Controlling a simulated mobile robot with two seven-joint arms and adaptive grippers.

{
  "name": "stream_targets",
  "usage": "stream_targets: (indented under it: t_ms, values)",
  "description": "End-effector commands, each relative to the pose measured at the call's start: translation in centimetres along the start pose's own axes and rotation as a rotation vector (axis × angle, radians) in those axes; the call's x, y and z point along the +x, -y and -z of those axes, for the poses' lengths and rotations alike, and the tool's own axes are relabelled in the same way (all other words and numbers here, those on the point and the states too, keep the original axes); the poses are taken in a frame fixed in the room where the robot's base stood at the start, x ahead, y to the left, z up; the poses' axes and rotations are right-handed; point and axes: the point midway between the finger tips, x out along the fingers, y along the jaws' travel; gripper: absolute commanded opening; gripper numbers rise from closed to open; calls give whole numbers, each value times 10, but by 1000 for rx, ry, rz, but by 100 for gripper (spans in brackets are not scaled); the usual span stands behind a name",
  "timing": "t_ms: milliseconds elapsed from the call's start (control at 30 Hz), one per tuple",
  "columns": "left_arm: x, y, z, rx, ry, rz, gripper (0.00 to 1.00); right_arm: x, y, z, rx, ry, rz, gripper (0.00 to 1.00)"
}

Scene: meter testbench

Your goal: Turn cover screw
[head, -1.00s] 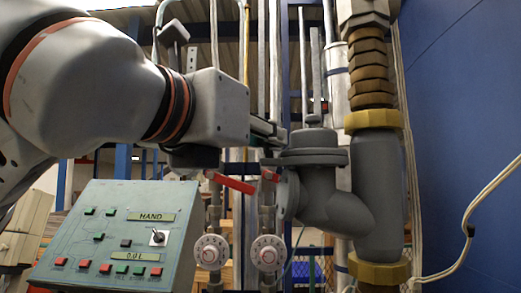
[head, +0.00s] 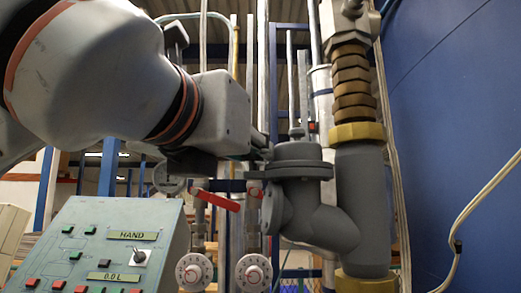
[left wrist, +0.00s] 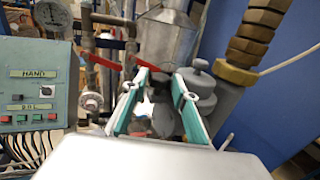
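The grey meter body (head: 300,190) hangs beside a thick grey pipe, with a round flanged cover (head: 298,165) on top. A small knob-like screw (head: 296,132) stands upright on the cover; in the left wrist view the knob (left wrist: 199,66) is just right of the right finger. My left gripper (head: 262,153) reaches in from the left, close to the cover's left side and a little below the knob's top. In the left wrist view my left gripper (left wrist: 163,88) has its two green-edged fingers apart, with nothing between them. Contact cannot be told. My right gripper is not in view.
A control panel (head: 100,240) stands at lower left. Red lever handles (head: 217,201) and white dials (head: 194,271) sit on pipes left of the meter. A thick pipe with brass fittings (head: 354,132) rises at right, before a blue wall (head: 450,100).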

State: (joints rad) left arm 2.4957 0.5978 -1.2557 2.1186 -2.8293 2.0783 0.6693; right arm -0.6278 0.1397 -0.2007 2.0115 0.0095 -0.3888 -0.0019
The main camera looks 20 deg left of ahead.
Motion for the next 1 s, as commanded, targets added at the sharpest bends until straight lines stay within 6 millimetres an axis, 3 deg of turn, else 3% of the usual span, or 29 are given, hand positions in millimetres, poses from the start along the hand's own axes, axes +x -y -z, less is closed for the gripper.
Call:
stream_targets:
  t_ms: [433, 1000]
  values:
    - [-6, 0, -1, 1, 4, 2, 40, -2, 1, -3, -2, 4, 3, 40]
    - [-75, -1, 0, 0, 2, 0, 40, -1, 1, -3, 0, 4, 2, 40]
